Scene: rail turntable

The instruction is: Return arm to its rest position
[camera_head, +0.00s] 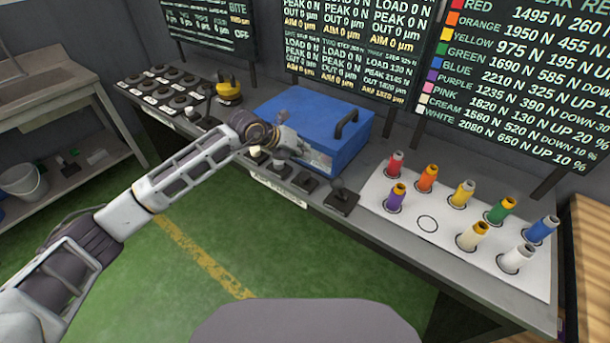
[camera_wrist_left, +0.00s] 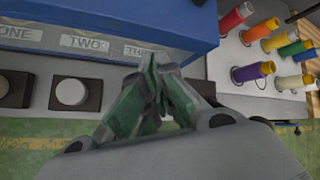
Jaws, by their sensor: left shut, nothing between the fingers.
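My left arm (camera_head: 180,175) reaches in from the left over the green floor to the front of the workbench. My left gripper (camera_head: 318,160) is at the front face of the blue box, and I cannot tell whether it touches it. In the left wrist view the gripper (camera_wrist_left: 156,68) is shut and empty, with its fingertips close to the box's label strip. The blue box (camera_head: 305,115) has a dark handle on its lid. In the left wrist view the box (camera_wrist_left: 110,25) shows labels ONE, TWO and a partly hidden third. My right gripper is not in view.
A white board (camera_head: 410,233) with several coloured spools stands on the bench's right side. Dark pedestals with knobs, such as the one at the front edge (camera_head: 341,197), line the bench. A yellow device (camera_head: 229,92) stands left of the box. Green floor (camera_head: 240,235) is open in front.

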